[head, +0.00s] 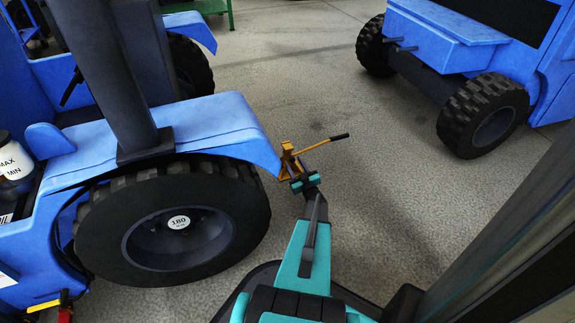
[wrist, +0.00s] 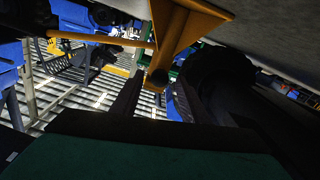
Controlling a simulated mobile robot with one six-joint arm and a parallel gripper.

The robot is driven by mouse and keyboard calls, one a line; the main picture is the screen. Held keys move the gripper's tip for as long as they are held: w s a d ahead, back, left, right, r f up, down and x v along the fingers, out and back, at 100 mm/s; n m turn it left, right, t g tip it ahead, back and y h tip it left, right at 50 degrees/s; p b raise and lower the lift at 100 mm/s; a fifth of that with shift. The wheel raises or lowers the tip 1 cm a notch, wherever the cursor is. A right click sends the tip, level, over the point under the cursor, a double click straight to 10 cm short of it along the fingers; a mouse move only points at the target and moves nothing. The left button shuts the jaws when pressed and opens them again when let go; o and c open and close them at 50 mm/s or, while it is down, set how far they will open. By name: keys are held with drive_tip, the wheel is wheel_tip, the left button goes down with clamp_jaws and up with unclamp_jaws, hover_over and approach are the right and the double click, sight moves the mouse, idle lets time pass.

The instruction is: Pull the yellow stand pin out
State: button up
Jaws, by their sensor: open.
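A yellow jack stand (head: 288,160) stands on the floor just right of the blue vehicle's big tyre. A yellow lever with a black grip (head: 340,136) reaches from it up to the right. My gripper (head: 304,182) is close to the stand, on its near side. In the wrist view the yellow stand (wrist: 180,32) hangs from the top, and a yellow tube end (wrist: 158,78) shows between the spread fingers (wrist: 156,88). The fingers look apart from it. I cannot make out a separate pin for sure.
The blue vehicle's tyre (head: 170,225) and fender (head: 215,120) stand close on the left of my arm. Another blue vehicle (head: 450,40) with dark tyres is at the upper right. The grey floor (head: 350,190) right of the stand is clear.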

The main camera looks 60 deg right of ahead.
sight(293, 161)
drive_tip(key=shift+b+x, duration=0.75)
drive_tip(key=shift+x, duration=1.6)
